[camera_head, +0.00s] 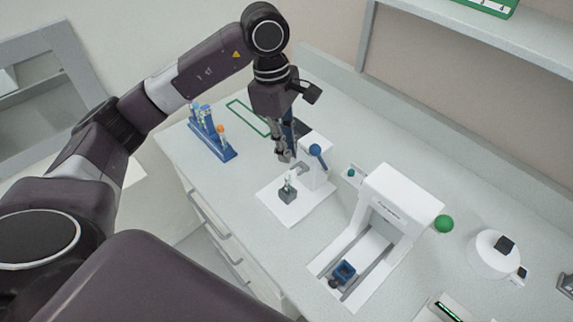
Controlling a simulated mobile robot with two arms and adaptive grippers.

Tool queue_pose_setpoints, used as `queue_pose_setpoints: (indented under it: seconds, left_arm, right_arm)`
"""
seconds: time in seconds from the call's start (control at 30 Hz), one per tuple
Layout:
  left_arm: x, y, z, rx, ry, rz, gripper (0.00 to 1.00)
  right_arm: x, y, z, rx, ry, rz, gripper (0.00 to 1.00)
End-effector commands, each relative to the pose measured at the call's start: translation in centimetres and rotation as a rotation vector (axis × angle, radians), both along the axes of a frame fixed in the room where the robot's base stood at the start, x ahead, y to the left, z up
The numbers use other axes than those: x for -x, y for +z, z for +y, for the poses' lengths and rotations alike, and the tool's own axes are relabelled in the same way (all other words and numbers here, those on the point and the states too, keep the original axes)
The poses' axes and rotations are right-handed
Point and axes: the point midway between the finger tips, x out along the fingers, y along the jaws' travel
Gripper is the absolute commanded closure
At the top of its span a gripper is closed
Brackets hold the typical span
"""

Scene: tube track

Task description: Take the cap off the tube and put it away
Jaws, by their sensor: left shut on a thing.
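My left gripper (284,158) hangs over the white device with a flat base (307,211). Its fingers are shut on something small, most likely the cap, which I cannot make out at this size. Just below the fingertips, a small pale tube (289,181) stands upright in a dark grey holder (288,194) on that base. Whether the gripper touches the tube is too small to tell. My right gripper is not in view.
A blue rack (222,150) with several tubes, one orange-topped, stands at the left. A green rectangular outline (248,118) marks the bench behind it. A white arch-shaped machine (403,195) stands to the right.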

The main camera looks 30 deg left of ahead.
Motion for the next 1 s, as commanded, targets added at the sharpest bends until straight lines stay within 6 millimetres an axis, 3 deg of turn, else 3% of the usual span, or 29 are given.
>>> queue_pose_setpoints:
  seconds: [0.1,0.2,0.4,0.6,1.0]
  left_arm:
    - [-0.3,3.5,-0.1,0.001,0.0,-0.009,0.93]
    - [-0.2,6.4,0.1,-0.002,0.001,-0.007,0.93]
    - [-0.1,10.0,0.0,-0.001,0.002,-0.005,0.93]
    - [-0.1,12.3,0.0,0.0,0.001,-0.002,0.93]
    - [0.0,14.8,0.0,0.0,0.001,0.002,0.93]
  right_arm:
    - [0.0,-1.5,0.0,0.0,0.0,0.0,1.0]
    - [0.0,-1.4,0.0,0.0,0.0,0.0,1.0]
    - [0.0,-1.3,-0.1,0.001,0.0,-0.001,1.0]
    - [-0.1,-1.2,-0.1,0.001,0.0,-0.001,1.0]
    - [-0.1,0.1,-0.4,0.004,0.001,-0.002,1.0]
